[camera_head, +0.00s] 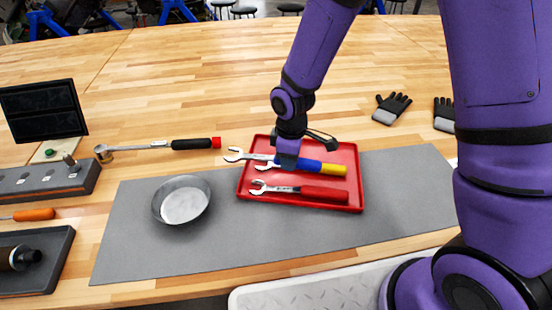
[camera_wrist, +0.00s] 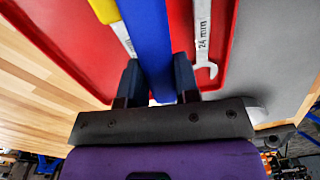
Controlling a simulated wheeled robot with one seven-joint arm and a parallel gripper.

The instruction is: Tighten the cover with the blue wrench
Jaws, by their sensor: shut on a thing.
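The blue wrench (camera_head: 309,164) has a blue handle and is at the red tray, among other wrenches. My gripper (camera_head: 287,162) is over the tray and shut on the blue handle. In the wrist view the blue handle (camera_wrist: 147,35) runs between the two fingers of my gripper (camera_wrist: 157,85). Whether the wrench still touches the tray is hard to tell. I cannot make out a turbine cover for certain in either view.
The red tray (camera_head: 353,205) also holds a yellow-handled wrench (camera_head: 334,170) and a red-handled wrench (camera_head: 323,193). A round metal dish (camera_head: 183,203) is left on the grey mat (camera_head: 132,245). A ratchet (camera_head: 190,144) lies behind it. Gloves (camera_head: 390,108) lie at right.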

